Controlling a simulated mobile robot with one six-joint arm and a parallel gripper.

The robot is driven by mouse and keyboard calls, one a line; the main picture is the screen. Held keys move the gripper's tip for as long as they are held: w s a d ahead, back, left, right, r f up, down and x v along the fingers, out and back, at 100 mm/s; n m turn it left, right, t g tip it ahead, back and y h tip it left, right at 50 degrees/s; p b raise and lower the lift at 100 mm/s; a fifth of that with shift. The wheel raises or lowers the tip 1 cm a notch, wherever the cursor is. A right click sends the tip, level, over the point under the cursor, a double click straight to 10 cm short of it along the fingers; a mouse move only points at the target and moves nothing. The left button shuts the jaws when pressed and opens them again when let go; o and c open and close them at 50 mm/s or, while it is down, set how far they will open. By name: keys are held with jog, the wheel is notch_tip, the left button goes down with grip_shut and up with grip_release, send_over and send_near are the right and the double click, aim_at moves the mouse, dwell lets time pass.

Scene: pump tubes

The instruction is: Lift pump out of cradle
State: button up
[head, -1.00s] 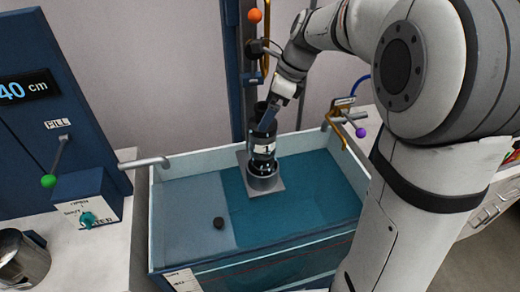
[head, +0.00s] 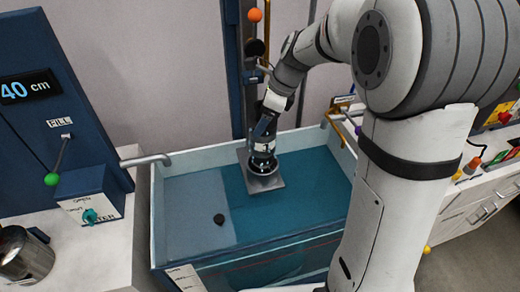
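The pump (head: 262,147) is a dark cylinder with a light band, standing upright in the head view. Its lower end is in or just above the round cradle (head: 265,183) on a grey square plate in the water tank; I cannot tell whether it is clear of the cradle. My gripper (head: 266,126) reaches down from above to the pump's upper part. Its fingers are small and partly hidden, so I cannot tell whether they are closed on it.
The tank (head: 160,215) has pale walls and blue water, with a dark round plug (head: 219,219) on its floor. A blue column (head: 240,75) stands behind. A spout (head: 146,161) juts over the left rim. A metal jug (head: 25,256) stands at lower left.

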jog(key=c, duration=1.4)
jog(key=shift+r, duration=0.15)
grip_shut()
jog(key=shift+r, duration=0.1)
